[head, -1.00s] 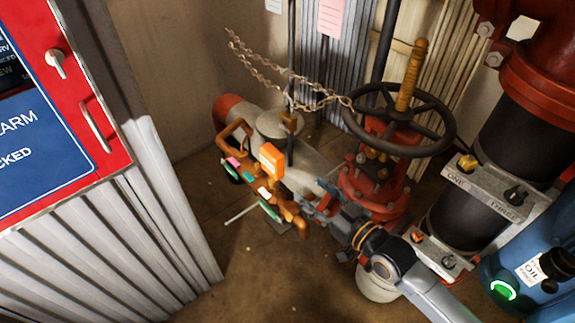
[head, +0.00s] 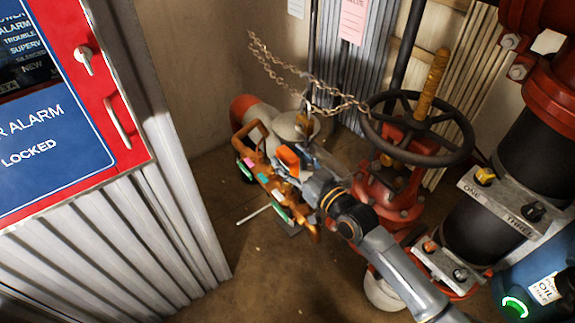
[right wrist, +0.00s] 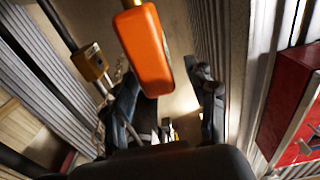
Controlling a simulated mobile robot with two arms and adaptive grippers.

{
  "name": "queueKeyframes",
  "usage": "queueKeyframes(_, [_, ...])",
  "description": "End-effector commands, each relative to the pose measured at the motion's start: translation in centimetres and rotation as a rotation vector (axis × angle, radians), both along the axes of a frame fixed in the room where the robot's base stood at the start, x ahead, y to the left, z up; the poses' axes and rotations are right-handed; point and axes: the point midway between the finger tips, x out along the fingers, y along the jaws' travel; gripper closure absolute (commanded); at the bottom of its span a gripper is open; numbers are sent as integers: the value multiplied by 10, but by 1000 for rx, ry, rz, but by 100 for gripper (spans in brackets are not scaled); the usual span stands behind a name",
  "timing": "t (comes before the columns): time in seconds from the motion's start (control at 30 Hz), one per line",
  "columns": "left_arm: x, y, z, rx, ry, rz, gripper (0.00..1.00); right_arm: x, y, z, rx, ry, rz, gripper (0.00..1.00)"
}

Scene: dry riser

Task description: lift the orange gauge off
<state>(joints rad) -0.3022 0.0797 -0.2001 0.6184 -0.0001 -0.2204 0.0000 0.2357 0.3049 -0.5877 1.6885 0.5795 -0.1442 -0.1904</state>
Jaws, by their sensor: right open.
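The orange gauge (head: 288,159) stands on the orange pipe assembly (head: 267,175) in the head view, partly covered by my right gripper (head: 310,170). In the right wrist view the gauge (right wrist: 147,50) is a rounded orange block at the top. My right gripper (right wrist: 168,88) is open, with a dark finger on each side of the picture and the gauge showing across the gap. I see no contact, and I cannot tell how deep the gauge sits between the fingers. My left gripper is not in view.
A red valve with a black handwheel (head: 418,128) stands right of the gauge. A chain (head: 285,75) hangs behind, with a brass padlock (right wrist: 92,63). A red alarm cabinet (head: 125,105) is at the left. A blue oil container (head: 545,290) is at the lower right.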

Motion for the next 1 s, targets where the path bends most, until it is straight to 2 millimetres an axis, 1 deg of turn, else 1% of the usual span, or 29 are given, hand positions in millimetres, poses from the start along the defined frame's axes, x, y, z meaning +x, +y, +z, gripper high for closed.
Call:
queueKeyframes(0.03, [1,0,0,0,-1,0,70,7,4,1,0,-2,-1,43])
queueKeyframes(0.13, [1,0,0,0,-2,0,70,13,8,0,-2,-1,-1,43])
queueKeyframes(0.37, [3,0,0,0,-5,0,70,15,9,0,-2,-1,-1,43])
queueKeyframes(0.4, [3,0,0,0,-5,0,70,15,9,0,-2,-1,-1,45])
queueKeyframes(0.47, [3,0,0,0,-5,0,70,15,9,0,-2,-1,-1,58])
queueKeyframes(0.5, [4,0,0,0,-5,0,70,14,9,0,-2,-1,-1,66])
queueKeyframes(0.57, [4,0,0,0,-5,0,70,15,9,0,-2,-1,-1,78])
queueKeyframes(0.6, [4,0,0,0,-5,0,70,14,9,0,-2,-1,-1,86])
queueKeyframes(0.67, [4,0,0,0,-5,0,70,14,9,0,-2,-1,-1,98])
queueKeyframes(0.7, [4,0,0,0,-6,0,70,14,9,0,-2,-1,-1,100])
queueKeyframes(1.0, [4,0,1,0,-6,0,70,15,9,4,1,-4,-1,100])
